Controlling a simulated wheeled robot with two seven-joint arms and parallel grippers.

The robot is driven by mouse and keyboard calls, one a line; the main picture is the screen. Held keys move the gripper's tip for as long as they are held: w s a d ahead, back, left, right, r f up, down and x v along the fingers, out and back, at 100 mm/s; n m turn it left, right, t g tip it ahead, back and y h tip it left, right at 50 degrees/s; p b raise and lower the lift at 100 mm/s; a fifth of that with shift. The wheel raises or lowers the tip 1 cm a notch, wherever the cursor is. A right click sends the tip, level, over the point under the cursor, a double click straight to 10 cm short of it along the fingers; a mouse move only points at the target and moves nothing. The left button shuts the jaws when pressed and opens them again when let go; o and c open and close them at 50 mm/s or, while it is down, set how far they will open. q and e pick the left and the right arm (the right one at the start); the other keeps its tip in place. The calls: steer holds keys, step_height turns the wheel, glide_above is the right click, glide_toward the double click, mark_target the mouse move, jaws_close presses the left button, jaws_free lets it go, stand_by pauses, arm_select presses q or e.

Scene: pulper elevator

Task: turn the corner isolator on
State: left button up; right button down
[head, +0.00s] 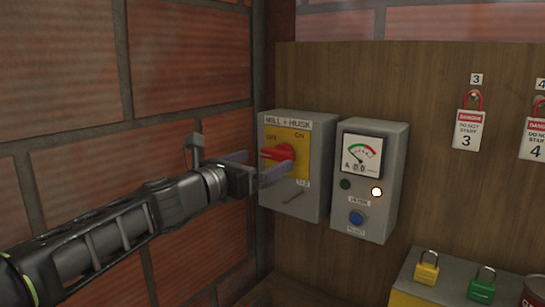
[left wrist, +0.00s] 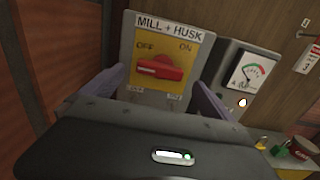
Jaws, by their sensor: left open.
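The corner isolator (head: 318,185) is a grey box on the wooden board by the brick corner, labelled MILL + HUSK. Its yellow plate (head: 302,142) carries OFF at upper left and ON at upper right. The red handle (head: 280,153) lies roughly level across the plate; it also shows in the left wrist view (left wrist: 160,68). My left gripper (head: 260,166) is open in front of the isolator, its fingers partly covering the handle in the head view. In the left wrist view the handle shows between the two fingers; contact cannot be told. My right gripper is not in view.
A grey meter box (head: 393,190) with a dial, a lit lamp and a blue button stands close right of the isolator. Brick wall (head: 190,60) is close on the left. Padlocks (head: 427,268) sit on a box below right. Danger tags (head: 467,130) hang at right.

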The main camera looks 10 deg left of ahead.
mark_target(274, 156)
arm_select(q)
steer(key=shift+p+x, duration=0.3)
steer(key=shift+x, duration=2.05)
steer(key=shift+c, duration=0.2)
steer(key=c, duration=1.3)
